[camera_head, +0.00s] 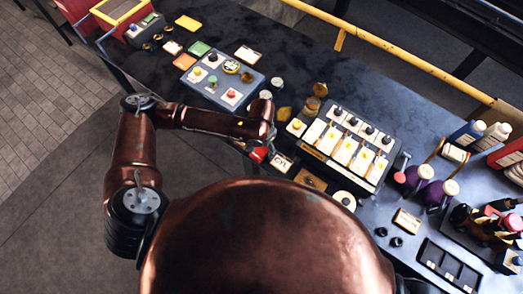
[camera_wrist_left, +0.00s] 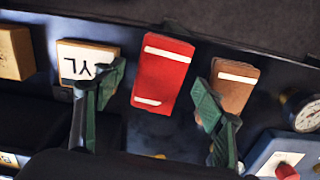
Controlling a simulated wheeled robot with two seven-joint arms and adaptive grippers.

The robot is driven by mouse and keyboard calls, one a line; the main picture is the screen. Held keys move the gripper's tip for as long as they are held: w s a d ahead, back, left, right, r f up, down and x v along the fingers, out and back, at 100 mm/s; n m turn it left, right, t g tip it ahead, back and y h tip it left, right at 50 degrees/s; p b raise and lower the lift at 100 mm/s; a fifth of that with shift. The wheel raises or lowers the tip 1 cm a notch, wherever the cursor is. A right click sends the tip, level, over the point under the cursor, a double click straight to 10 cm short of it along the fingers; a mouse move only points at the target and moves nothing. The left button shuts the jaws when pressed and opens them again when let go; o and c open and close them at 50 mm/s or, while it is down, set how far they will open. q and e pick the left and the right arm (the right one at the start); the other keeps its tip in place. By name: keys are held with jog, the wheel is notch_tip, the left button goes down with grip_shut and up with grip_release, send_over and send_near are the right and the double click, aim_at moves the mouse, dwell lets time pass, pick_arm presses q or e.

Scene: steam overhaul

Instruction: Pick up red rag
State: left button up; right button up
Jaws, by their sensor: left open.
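The red rag (camera_wrist_left: 163,72) is a folded rectangle with two white stripes, lying flat on the dark bench near its edge. In the head view a bit of red (camera_head: 257,155) shows just below my left gripper (camera_head: 268,142), mostly hidden by it. In the left wrist view my left gripper (camera_wrist_left: 160,84) is open, with one green finger on each side of the red rag. The fingers look apart from the rag; how high they are above it I cannot tell. My right gripper is not in view.
A brown striped rag (camera_wrist_left: 236,80) and a lettered card (camera_wrist_left: 83,63) flank the red rag. A wooden block (camera_wrist_left: 14,52) and a gauge (camera_wrist_left: 306,113) lie farther out. A control box (camera_head: 227,78) and a switch panel (camera_head: 343,146) stand nearby on the bench.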

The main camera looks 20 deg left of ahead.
pick_arm(q)
jog(key=shift+w, duration=0.1)
jog(key=c, duration=1.2)
jog(key=shift+c, duration=0.2)
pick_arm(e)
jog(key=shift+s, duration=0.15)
pick_arm(q)
jog(key=shift+r, duration=0.15)
